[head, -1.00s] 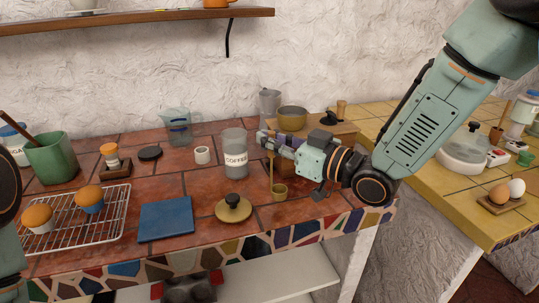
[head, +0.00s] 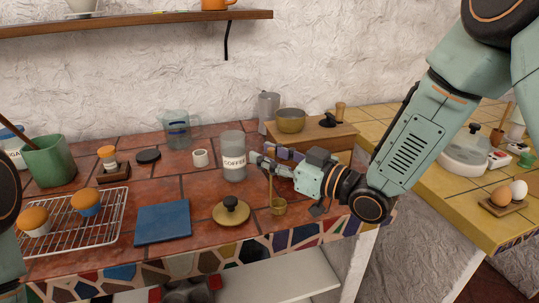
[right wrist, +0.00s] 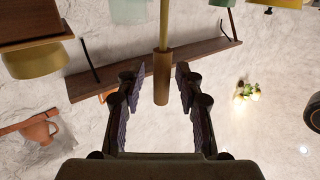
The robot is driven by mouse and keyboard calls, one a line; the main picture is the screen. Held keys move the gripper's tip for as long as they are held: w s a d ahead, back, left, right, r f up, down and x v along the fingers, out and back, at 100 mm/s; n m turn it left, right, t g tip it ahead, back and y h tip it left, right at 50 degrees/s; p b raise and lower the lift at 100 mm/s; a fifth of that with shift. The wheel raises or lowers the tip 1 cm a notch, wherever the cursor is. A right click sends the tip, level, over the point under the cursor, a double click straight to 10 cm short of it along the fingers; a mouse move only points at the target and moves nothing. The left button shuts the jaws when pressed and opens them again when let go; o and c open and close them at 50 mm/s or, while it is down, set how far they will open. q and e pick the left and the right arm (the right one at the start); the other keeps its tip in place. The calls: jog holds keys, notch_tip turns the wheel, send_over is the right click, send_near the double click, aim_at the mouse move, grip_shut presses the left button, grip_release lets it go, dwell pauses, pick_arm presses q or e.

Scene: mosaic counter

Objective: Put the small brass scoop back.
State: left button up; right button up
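The small brass scoop (head: 278,207) is upright at the front right of the tiled counter, its cup down and thin handle up. It appears to rest on the tiles. My right gripper (head: 269,160) is around the upper handle, fingers spread. In the right wrist view, the scoop's handle (right wrist: 162,78) with its wooden end lies between the two fingers of my right gripper (right wrist: 159,72). A strip of wall shows on each side of the handle, so the fingers look clear of it. My left gripper is out of view.
A coffee jar (head: 234,160) stands just left of the gripper. A brass lid with a black knob (head: 231,212) lies left of the scoop. A wooden box (head: 335,139) with a brass pot (head: 290,121) stands behind. The counter's front edge is close to the scoop.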

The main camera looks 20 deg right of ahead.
jog(key=shift+s, duration=0.1)
jog(key=shift+r, duration=0.1)
jog(key=shift+r, duration=0.2)
jog(key=shift+s+d, duration=0.1)
jog(key=shift+d, duration=0.2)
jog(key=p+v, duration=0.5)
jog(key=v, duration=0.6)
jog(key=shift+s, duration=0.25)
jog(key=shift+f, duration=0.15)
